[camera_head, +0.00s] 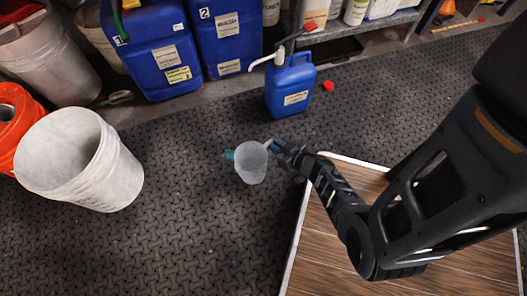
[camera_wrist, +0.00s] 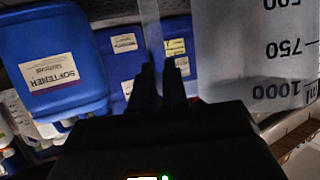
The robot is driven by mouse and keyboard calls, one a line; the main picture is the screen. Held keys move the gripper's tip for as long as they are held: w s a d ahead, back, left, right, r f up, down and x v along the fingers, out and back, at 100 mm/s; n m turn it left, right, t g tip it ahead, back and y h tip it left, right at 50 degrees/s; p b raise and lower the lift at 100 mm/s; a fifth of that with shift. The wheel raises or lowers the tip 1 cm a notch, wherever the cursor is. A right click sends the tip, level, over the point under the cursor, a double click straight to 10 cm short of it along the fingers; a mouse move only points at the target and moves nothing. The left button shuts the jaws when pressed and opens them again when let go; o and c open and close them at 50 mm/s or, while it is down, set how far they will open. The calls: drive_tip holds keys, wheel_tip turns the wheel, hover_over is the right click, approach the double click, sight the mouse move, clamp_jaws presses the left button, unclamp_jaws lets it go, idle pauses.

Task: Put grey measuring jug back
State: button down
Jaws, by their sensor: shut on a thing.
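The grey translucent measuring jug (camera_head: 251,165) is held in the air over the dark textured floor, left of the end of my arm. My gripper (camera_head: 276,147) is at the jug's right side and shut on it, seemingly by the handle. In the wrist view the jug's wall (camera_wrist: 250,45) fills the upper right, with marks 500, 750 and 1000 upside down. My gripper's dark fingers (camera_wrist: 161,88) are close together at a pale strip that looks like the handle. The exact grip is hard to make out.
A blue canister with a pump (camera_head: 290,85) stands at the back, a red cap (camera_head: 328,86) beside it. Larger blue canisters (camera_head: 150,45) stand at the back left. A white bucket (camera_head: 85,160) and orange bucket (camera_head: 8,125) are at left. A wood-topped surface (camera_head: 385,235) lies under my arm.

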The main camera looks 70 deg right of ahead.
sight(257, 161)
drive_tip(key=w+f, duration=0.1)
drive_tip(key=w+b, duration=0.1)
drive_tip(key=w+d+f, duration=0.1)
drive_tip(key=shift+w+f+b, duration=0.3)
drive_tip(key=shift+w+b, duration=0.1)
wheel_tip(257, 161, down, 4)
drive_tip(key=b, duration=0.3)
drive_tip(key=shift+r, duration=0.15)
drive_tip(key=c, duration=1.1)
unclamp_jaws()
drive_tip(key=shift+c, duration=0.2)
drive_tip(key=shift+a, duration=0.1)
